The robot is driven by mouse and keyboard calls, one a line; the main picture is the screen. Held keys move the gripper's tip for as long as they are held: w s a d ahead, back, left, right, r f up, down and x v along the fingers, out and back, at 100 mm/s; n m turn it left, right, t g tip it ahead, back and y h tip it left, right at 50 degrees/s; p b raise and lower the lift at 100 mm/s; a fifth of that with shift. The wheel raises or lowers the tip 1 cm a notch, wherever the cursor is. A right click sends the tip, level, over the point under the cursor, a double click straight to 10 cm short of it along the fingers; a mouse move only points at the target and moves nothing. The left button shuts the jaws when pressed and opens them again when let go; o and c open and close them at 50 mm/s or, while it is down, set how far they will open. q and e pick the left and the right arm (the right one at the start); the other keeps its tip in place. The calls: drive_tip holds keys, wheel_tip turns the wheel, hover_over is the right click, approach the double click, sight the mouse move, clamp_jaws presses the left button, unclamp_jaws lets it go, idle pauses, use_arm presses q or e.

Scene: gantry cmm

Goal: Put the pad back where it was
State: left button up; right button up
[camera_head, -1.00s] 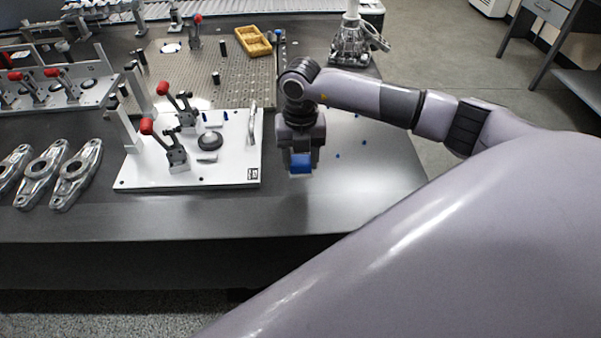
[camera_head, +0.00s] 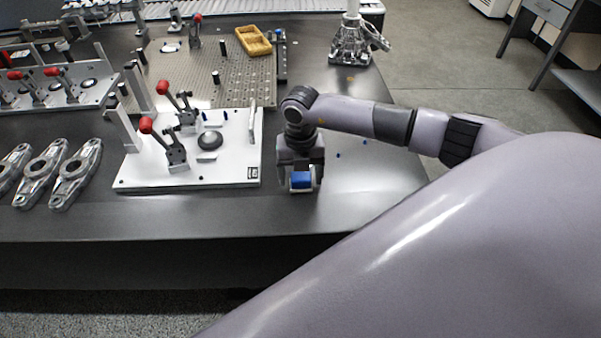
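My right gripper (camera_head: 301,187) points down over the dark table (camera_head: 230,222), just right of the white fixture plate (camera_head: 240,175). A small blue block (camera_head: 302,179), which looks like the pad, sits between its fingers, with a pale strip along its lower edge. The fingers appear to be closed on it. Whether the block touches the table is hard to tell. My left gripper is out of view.
The fixture plate carries red-tipped clamps (camera_head: 147,125), a dark round rest (camera_head: 210,140) and an upright handle. Metal link parts (camera_head: 76,175) lie at the left. A perforated plate with a yellow tray (camera_head: 252,41) is behind. Table space right of my gripper is mostly clear.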

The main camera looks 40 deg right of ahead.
sight(301, 176)
drive_tip(key=shift+r, duration=0.3)
wheel_tip(301, 176, up, 12)
idle(0.4)
drive_tip(key=shift+f, duration=0.15)
